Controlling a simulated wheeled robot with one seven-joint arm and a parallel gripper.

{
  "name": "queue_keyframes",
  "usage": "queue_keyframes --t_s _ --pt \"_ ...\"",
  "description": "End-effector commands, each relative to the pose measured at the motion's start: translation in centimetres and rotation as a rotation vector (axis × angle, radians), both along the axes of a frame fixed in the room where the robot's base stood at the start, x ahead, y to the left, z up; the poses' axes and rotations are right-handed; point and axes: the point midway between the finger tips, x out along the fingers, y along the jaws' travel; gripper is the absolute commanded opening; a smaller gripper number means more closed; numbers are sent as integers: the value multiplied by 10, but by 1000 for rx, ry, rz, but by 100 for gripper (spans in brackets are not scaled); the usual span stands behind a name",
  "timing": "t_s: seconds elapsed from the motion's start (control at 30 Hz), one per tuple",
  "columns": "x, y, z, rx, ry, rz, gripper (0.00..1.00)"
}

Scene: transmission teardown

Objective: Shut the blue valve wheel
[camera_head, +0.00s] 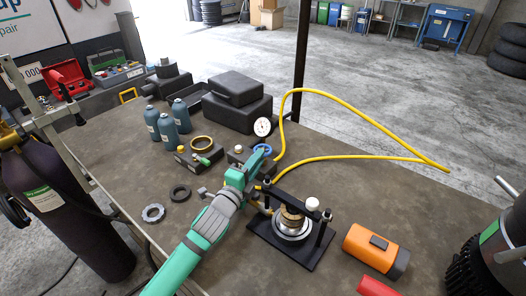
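The blue valve wheel (266,148) is near the middle of the workbench, just below a round white gauge (262,127). Only part of the wheel shows. My green arm reaches up from the lower left, and my gripper (256,160) is at the near side of the wheel, overlapping it in the picture. The fingers are small and partly hidden, so I cannot tell whether they touch or hold the wheel.
A yellow hose (345,157) loops right from near the valve. A black press frame (290,240) stands right of my arm. An orange tool (376,250) lies further right. Blue-grey bottles (167,130), a brass ring (202,144) and dark cases (236,105) are left and behind.

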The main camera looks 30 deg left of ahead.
Motion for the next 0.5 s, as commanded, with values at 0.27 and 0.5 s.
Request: queue_keyframes --t_s 0.27,0.5 --pt "33 7 0 1 0 6 18" --pt "46 8 0 1 0 6 18"
